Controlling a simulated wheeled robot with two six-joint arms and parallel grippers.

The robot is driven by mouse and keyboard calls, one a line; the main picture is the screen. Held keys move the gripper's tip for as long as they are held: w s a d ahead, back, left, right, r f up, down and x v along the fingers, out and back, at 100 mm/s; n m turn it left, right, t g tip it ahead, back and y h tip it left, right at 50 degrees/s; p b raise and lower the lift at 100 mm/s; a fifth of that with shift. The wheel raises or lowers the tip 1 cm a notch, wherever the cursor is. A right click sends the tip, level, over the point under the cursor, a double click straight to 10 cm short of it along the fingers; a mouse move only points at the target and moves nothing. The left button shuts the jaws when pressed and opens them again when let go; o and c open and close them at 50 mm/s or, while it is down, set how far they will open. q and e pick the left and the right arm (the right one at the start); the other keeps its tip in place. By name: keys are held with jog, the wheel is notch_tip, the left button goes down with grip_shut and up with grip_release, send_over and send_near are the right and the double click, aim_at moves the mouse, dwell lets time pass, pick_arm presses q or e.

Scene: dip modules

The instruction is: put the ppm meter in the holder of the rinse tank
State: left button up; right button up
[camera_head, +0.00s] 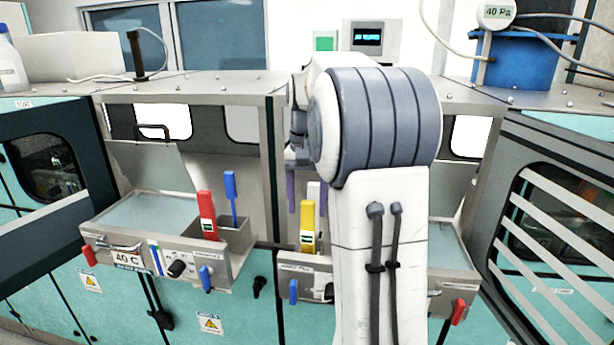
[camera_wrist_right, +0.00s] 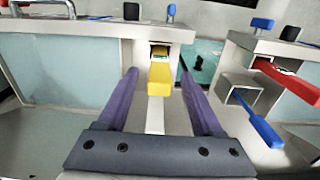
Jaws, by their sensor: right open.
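A yellow pen-shaped meter (camera_head: 307,224) with a small dark display stands upright at the right tank's front edge. I cannot read which is the ppm meter or which tank is the rinse one. My right gripper (camera_head: 307,193) is open, its purple fingers pointing down just above the yellow meter. In the right wrist view the yellow meter (camera_wrist_right: 160,78) lies between the spread fingers (camera_wrist_right: 160,80), with a white strip below it. My left gripper is not in view.
A blue stick (camera_head: 231,195) stands beside the red meter. The left tank (camera_head: 150,213) has a raised lid and a "40 C" label. My right arm hides much of the right tank (camera_head: 448,245). A metal post (camera_head: 273,170) stands between the bays. A slatted door is at right.

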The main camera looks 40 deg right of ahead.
notch_tip(320, 180, up, 8)
dwell(0.4)
jog(key=s+a+f+n, duration=0.1)
jog(key=a+f+n, duration=0.3)
jog(key=a, duration=0.6)
jog(key=s+a+f+n, duration=0.1)
jog(key=a+f+n, duration=0.3)
jog(key=a, duration=0.7)
jog(key=s+a+f+n, duration=0.4)
jog(key=s+a+f, duration=0.2)
jog(key=s, duration=0.3)
jog(key=s+a+f+n+y, duration=0.1)
jog(key=s+a+f+n, duration=0.4)
jog(key=s, duration=0.4)
jog(key=shift+s+a+f, duration=0.3)
jog(key=shift+a+f, duration=0.3)
jog(key=shift+f, duration=0.25)
